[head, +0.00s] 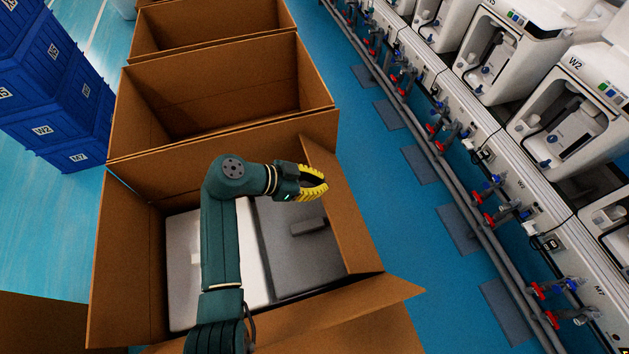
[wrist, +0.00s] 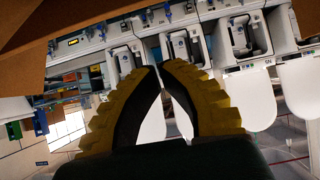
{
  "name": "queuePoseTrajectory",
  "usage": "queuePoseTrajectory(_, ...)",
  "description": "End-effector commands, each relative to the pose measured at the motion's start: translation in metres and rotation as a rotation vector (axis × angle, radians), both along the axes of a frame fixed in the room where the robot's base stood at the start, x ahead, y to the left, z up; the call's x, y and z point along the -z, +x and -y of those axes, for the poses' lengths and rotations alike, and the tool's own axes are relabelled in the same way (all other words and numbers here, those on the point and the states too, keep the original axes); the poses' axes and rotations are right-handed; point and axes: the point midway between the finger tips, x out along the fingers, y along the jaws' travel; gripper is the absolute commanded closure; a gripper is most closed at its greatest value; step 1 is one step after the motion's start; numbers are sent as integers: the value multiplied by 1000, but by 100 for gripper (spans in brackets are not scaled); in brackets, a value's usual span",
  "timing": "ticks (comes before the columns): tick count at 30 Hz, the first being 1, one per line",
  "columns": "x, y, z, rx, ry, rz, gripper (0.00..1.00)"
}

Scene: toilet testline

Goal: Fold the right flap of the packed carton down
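The packed carton (head: 128,270) stands open in the head view, holding a white item (head: 185,240) and a dark grey item (head: 290,245) side by side. Its right flap (head: 345,215) is a brown panel along the right side that appears to slope inward; its exact angle is hard to judge. My gripper (head: 313,187) is over the carton's right part, by the flap's inner side in the picture; I cannot tell whether they touch. In the wrist view, the yellow-backed fingers (wrist: 161,68) come together at the tips with nothing between them. Brown cardboard (wrist: 75,35) crosses the upper left there.
The front flap (head: 365,310) spreads outward. The back flap (head: 220,150) stands up against more open, empty cartons (head: 215,85). Blue crates (head: 45,90) are stacked at left. A pipe and valve line with white toilet units (head: 555,125) runs along the right, beyond a strip of blue floor (head: 400,215).

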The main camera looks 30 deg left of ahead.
Motion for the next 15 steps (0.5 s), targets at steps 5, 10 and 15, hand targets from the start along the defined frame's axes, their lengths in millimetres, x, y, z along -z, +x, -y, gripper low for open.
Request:
queuePoseTrajectory(5, 24, 26, 23, 4, 0, -2, 100)
queuePoseTrajectory(10, 44, 40, 33, -3, -1, -3, 100)
queuePoseTrajectory(15, 57, 23, 19, -3, 1, -2, 100)
